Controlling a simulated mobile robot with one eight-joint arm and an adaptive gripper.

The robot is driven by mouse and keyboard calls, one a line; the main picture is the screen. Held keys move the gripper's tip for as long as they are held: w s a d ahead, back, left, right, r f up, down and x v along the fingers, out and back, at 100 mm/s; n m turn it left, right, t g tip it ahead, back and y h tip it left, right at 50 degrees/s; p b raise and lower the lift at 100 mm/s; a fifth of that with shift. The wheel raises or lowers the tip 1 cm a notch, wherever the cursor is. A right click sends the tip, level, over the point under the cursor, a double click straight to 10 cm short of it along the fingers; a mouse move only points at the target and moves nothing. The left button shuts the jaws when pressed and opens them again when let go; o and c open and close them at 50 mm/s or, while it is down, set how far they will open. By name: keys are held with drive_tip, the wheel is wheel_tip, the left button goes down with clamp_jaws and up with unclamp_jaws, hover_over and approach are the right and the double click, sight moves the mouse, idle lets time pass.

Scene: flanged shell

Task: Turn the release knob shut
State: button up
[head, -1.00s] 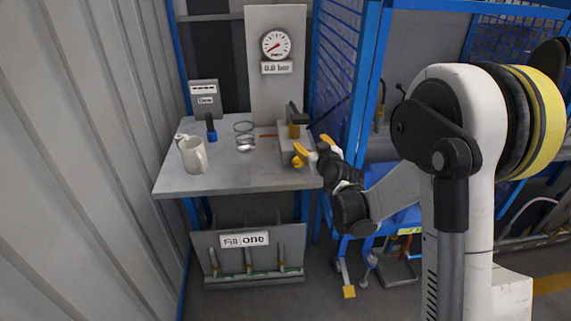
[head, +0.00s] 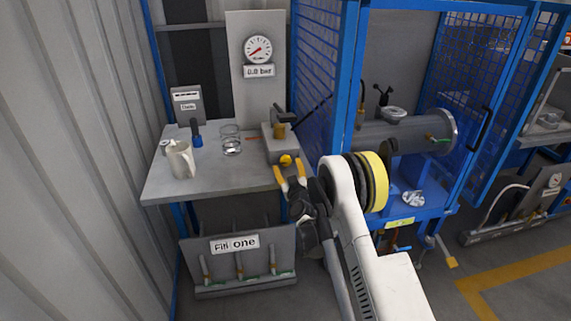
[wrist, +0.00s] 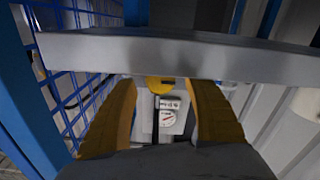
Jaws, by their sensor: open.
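The yellow release knob (head: 286,160) is on the front of a grey block (head: 278,145) at the right end of the grey table. In the wrist view the knob (wrist: 160,83) shows small, partly hidden behind the table's edge, between my two fingers. My gripper (head: 289,170) has yellow fingers and is open and empty, just in front of the knob. It also shows in the wrist view (wrist: 160,100) with its fingers spread. I cannot tell whether a finger touches the knob.
The table (head: 215,185) carries a white mug (head: 181,160), a blue-and-black tool (head: 196,133) and glass rings (head: 231,142). A gauge (head: 258,50) reads 0.0 bar. A blue mesh cage (head: 318,70) stands right of the table, with a flanged shell (head: 405,136) beyond.

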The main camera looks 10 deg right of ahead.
sight(286, 163)
drive_tip(key=shift+w+b, duration=0.35)
drive_tip(key=shift+w, duration=1.3)
drive_tip(key=c, duration=1.2)
drive_tip(key=shift+r+m, duration=0.1)
drive_tip(key=shift+m, duration=2.8)
drive_tip(key=o, duration=1.2)
